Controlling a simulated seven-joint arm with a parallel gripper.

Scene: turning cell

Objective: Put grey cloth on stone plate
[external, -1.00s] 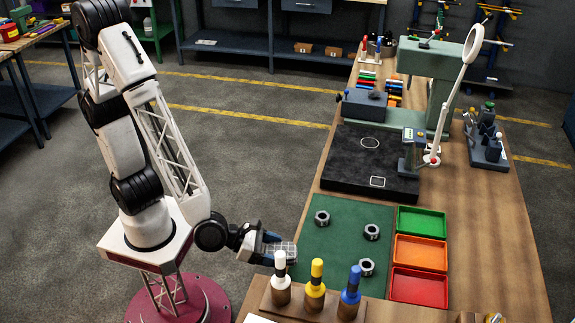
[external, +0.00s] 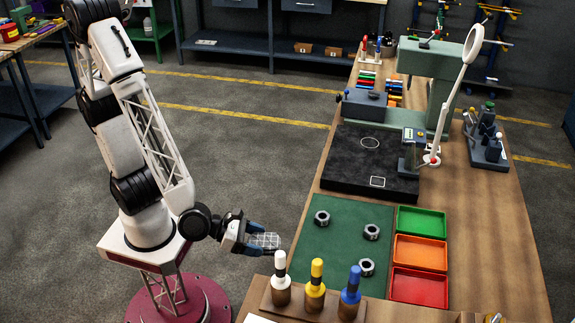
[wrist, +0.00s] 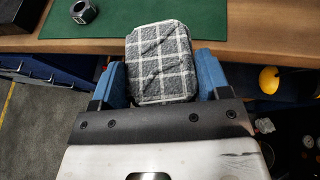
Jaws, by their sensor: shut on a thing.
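My gripper (external: 264,241) is shut on the grey cloth (external: 265,240), a folded grey pad with white check lines. In the wrist view the cloth (wrist: 160,62) sits between the two blue fingers, with its far end sticking out past them. In the external view my gripper holds it in the air just left of the bench's left edge, near the green mat. The stone plate (external: 345,158) is a black slab on the bench, farther back, with a white circle and a white square marked on it.
The green mat (external: 340,250) carries several hex nuts. Green, orange and red trays (external: 420,222) stand to its right. Three capped bottles (external: 316,290) stand in a wooden rack at the front. A digital gauge stand (external: 412,150) stands at the plate's right side.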

